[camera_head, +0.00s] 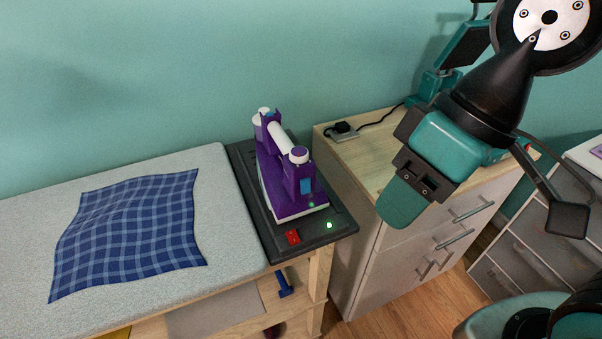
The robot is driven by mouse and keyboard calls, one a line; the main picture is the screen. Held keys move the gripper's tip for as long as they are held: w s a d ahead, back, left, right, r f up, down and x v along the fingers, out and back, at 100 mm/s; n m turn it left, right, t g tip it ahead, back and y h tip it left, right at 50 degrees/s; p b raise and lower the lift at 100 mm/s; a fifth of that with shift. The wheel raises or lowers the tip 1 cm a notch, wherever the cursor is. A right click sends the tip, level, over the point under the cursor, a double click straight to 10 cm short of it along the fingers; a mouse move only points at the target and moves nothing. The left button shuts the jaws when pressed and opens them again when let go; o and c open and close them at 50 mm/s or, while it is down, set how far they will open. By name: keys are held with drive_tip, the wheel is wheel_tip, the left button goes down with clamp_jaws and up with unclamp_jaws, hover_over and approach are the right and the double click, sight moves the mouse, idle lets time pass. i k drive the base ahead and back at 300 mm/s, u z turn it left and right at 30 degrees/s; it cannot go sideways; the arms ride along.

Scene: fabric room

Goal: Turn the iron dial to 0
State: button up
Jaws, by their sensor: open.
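A purple and white iron (273,179) stands on a black stand plate (257,221) at the right end of the ironing table. It has a white handle bar, a round white cap at each end of it, and a small blue panel on its near end. The round white cap at the near end (299,154) may be the dial; no markings or setting can be read from here. My gripper (403,203) is open and empty, to the right of the iron and apart from it, in front of the wooden cabinet. One teal finger shows clearly; the other is hard to make out.
A blue plaid cloth (130,232) lies on the grey ironing pad (225,228). The stand plate carries a red switch (293,237) and a lit green light (330,225). A cabinet (350,219) with a socket and cable (343,131) stands on the right. The teal wall is close behind.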

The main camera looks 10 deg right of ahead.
sight(298, 154)
drive_tip(key=z, duration=0.05)
drive_tip(key=k, duration=0.15)
drive_tip(key=z, duration=1.5)
drive_tip(key=k, duration=0.8)
drive_tip(key=u, duration=1.45)
drive_tip(key=i, duration=0.5)
